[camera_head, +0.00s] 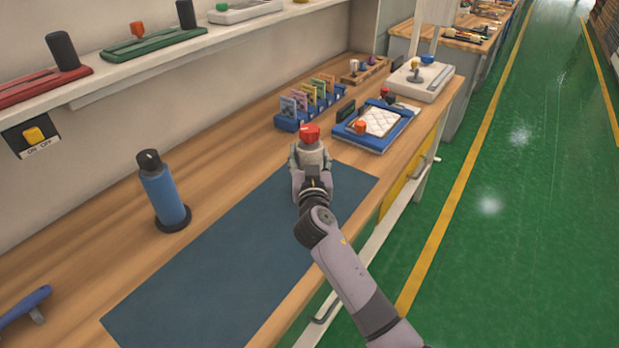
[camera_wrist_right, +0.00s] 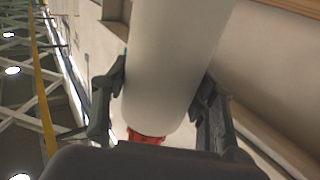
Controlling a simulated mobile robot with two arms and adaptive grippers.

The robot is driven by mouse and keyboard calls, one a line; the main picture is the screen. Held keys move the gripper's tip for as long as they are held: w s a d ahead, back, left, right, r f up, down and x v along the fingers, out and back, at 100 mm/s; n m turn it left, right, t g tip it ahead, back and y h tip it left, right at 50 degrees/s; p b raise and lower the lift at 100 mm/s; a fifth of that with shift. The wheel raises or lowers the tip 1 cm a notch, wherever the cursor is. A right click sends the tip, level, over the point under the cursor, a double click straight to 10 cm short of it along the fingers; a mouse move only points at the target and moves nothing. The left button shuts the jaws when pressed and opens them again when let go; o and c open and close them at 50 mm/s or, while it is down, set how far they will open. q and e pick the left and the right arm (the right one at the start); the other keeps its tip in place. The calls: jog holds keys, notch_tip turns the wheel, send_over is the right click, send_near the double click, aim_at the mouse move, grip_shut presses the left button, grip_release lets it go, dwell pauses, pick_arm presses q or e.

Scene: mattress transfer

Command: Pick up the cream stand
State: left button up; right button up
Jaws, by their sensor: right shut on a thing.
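The cream stand (camera_head: 312,155) is a pale cylinder with a red top, upright near the far end of the dark blue mat (camera_head: 215,270). My right gripper (camera_head: 312,172) is around it from the front and shut on it. In the right wrist view, the cream cylinder (camera_wrist_right: 172,60) fills the middle between the two dark fingers (camera_wrist_right: 165,95), with a red part at its lower end. Its base is mostly hidden behind the gripper in the head view, so I cannot tell whether it touches the mat. My left gripper is not in view.
A blue cylinder (camera_head: 163,195) on a dark base stands left of the mat. Behind the held stand are a blue card rack (camera_head: 290,125) and a blue tray (camera_head: 352,138). A shelf (camera_head: 200,50) runs above the bench. The mat's near part is clear.

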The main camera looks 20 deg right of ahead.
grip_shut()
jog(key=shift+r, duration=0.2)
dwell(0.3)
